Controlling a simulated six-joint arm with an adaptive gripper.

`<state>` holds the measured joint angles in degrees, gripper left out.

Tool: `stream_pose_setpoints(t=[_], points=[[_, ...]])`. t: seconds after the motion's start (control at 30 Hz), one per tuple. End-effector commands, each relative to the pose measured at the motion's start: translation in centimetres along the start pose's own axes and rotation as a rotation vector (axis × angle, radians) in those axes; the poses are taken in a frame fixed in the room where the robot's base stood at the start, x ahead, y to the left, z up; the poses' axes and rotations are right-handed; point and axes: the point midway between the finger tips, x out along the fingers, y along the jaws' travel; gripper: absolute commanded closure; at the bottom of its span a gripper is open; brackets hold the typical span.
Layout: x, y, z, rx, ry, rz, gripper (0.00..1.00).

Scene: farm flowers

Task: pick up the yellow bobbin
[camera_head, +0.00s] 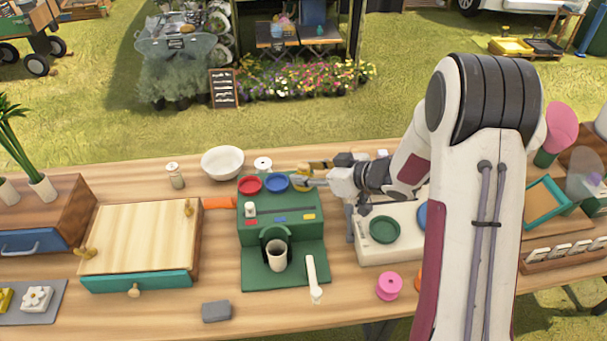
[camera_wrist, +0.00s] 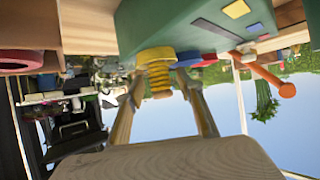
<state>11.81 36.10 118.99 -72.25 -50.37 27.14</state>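The yellow bobbin (camera_wrist: 159,76) shows in the wrist view, with a round flange and a ribbed middle, close to the green machine (camera_wrist: 185,25). My gripper (camera_wrist: 160,82) is open, its two fingers on either side of the bobbin's ribbed part, with small gaps visible. In the head view my gripper (camera_head: 306,181) is at the back right corner of the green machine's top (camera_head: 283,210). There the bobbin is mostly hidden by the gripper.
A red disc (camera_head: 249,183) and a blue disc (camera_head: 276,182) sit on the machine's top beside my gripper. A white bowl (camera_head: 222,163) stands behind left. A white unit with a green ring (camera_head: 384,229) stands to the right. A pink bobbin (camera_head: 389,286) lies in front.

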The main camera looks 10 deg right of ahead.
Motion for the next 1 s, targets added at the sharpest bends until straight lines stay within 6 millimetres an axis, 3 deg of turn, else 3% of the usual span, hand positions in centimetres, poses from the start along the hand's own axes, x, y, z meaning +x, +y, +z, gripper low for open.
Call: stream_pose_setpoints(t=[0.43, 0.6, 1.0], points=[[-0.03, 0.02, 0.0, 0.0, 0.0, 0.001, 0.63], [-0.03, 0.02, 0.0, 0.0, 0.0, 0.001, 0.99], [-0.09, 0.03, -0.13, 0.0, 0.001, 0.001, 0.99]])
